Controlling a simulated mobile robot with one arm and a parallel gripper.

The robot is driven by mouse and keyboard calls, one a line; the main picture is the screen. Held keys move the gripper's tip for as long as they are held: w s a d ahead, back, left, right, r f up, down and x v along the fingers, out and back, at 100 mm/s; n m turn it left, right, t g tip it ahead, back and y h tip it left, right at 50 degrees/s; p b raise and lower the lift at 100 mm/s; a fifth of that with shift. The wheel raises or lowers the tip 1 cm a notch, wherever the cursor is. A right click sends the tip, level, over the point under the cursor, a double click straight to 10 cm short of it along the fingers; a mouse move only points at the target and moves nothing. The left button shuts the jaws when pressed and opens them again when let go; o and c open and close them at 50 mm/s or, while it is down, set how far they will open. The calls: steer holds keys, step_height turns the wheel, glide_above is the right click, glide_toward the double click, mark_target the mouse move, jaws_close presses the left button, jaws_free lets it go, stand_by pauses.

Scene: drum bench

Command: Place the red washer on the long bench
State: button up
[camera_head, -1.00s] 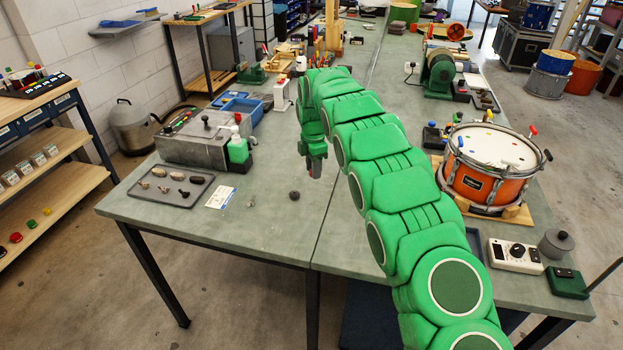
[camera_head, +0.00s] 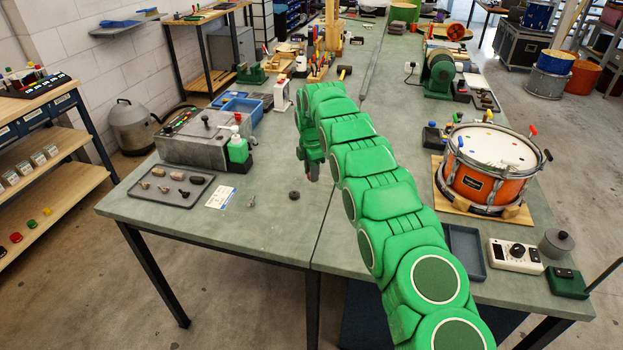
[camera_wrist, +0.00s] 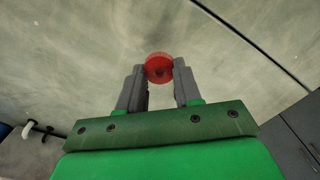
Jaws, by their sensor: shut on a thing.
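The red washer (camera_wrist: 159,67) is a round red piece held between the two grey fingertips of my gripper (camera_wrist: 159,84) in the wrist view. My gripper is shut on it, above the grey-green surface of the long bench (camera_wrist: 75,60). In the head view my gripper (camera_head: 312,174) points down over the long bench (camera_head: 270,225), near its middle seam. The washer is too small to make out clearly there. I cannot tell how high it is above the bench.
A tray of small parts (camera_head: 170,187) and a grey box (camera_head: 195,140) stand further left. The orange drum (camera_head: 490,170) stands right. Bare bench lies in front of my gripper.

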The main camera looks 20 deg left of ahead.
steer(key=shift+f, duration=1.6)
steer(key=o, duration=1)
steer(key=shift+f, duration=0.15)
step_height(320, 180, up, 11)
steer(key=shift+w+a+r, duration=0.1)
steer(key=shift+r, duration=0.45)
steer(key=shift+r, duration=0.1)
